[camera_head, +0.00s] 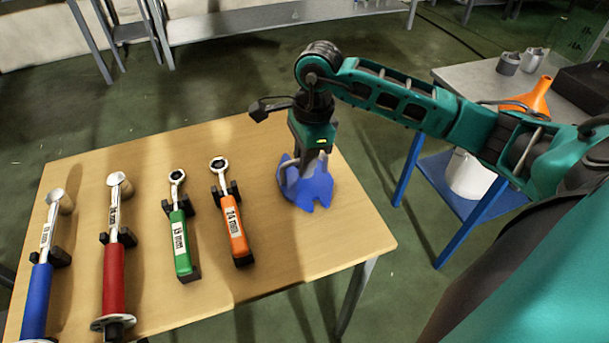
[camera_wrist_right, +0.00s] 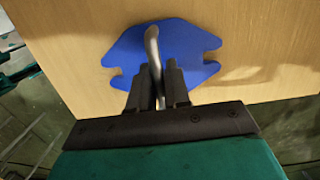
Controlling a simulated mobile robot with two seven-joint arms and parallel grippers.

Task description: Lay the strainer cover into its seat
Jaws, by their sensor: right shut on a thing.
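The strainer cover (camera_head: 313,190) looks like a flat blue plate with notched edges, at the right part of the wooden table. In the right wrist view the blue plate (camera_wrist_right: 195,42) has a curved grey metal handle (camera_wrist_right: 153,46) standing up from its middle. My right gripper (camera_head: 312,157) points down over the plate. In the wrist view its fingers (camera_wrist_right: 158,82) are closed around the handle. I cannot tell whether the plate touches the table or hangs just above it. I cannot make out a seat for it. My left gripper is not in view.
On the wooden table (camera_head: 125,275), left of the plate, lie an orange wrench (camera_head: 235,230), a green wrench (camera_head: 181,245), a red-handled tool (camera_head: 114,275) and a blue-handled tool (camera_head: 37,300) on black holders. A side table at right carries an orange funnel (camera_head: 536,97); a white bucket (camera_head: 470,175) stands below.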

